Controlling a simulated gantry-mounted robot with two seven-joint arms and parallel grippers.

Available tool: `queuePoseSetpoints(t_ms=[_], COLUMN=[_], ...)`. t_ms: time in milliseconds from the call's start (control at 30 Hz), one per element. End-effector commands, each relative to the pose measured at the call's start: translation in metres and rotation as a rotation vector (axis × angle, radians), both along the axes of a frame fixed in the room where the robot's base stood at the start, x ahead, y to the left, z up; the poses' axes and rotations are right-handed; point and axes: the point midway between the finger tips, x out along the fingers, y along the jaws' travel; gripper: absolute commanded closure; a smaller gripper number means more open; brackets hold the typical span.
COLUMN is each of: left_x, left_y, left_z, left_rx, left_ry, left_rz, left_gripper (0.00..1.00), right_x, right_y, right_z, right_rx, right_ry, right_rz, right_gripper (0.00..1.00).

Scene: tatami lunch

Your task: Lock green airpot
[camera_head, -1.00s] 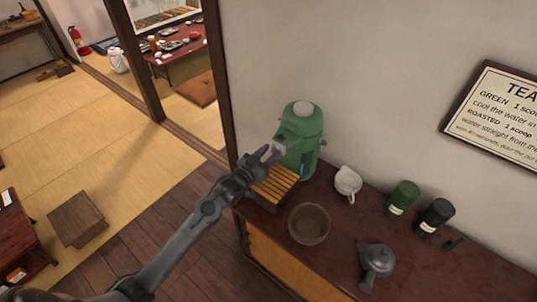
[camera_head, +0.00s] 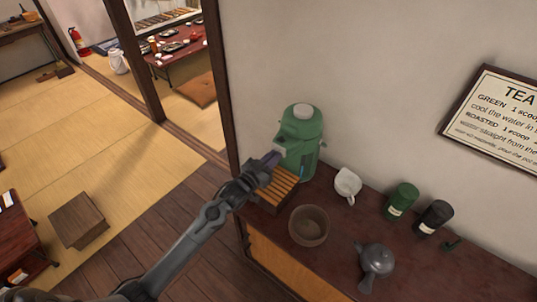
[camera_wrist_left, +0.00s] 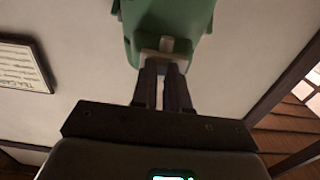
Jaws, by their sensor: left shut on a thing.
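The green airpot (camera_head: 303,131) stands upright at the left end of the dark counter, against the wall, with a pale cap on top. My left gripper (camera_head: 276,157) reaches its front side, above the slatted wooden drip tray (camera_head: 275,190). In the left wrist view the airpot (camera_wrist_left: 190,20) fills the top, and my left gripper (camera_wrist_left: 165,65) is shut on a small pale lever (camera_wrist_left: 166,46) on the airpot's front. The exact lock position of the lever cannot be told. My right gripper is not in view.
On the counter (camera_head: 340,225) stand a brown bowl (camera_head: 309,226), a white pitcher (camera_head: 347,184), a green canister (camera_head: 402,200), a black canister (camera_head: 434,217) and a grey teapot (camera_head: 376,262). A framed tea sign (camera_head: 495,115) hangs on the wall.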

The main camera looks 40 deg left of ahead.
Motion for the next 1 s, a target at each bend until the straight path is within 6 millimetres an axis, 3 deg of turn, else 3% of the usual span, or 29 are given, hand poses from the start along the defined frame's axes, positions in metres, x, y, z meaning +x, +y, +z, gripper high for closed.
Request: queuePoseSetpoints(t_ms=[67,300,333,500,833,1000], left_x=[0.000,0.000,0.000,0.000,-0.002,-0.016], left_y=[-0.010,-0.010,-0.010,-0.010,-0.009,-0.010], left_z=[0.002,0.000,0.000,0.000,0.000,0.000], left_rx=[-0.002,0.000,0.000,0.000,0.000,0.000], left_ry=[0.002,0.001,0.001,0.001,0.001,0.003], left_rz=[-0.002,-0.003,-0.003,-0.002,-0.001,-0.002], left_gripper=[1.00,1.00,0.83,0.60,0.60,0.60], right_x=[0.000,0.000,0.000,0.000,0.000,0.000], right_y=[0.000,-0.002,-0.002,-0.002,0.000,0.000], right_z=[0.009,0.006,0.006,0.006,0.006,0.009], right_rx=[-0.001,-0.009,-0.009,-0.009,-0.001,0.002], right_ry=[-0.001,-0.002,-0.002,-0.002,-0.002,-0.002], right_rz=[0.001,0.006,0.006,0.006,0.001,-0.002], right_gripper=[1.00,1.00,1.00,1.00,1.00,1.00])
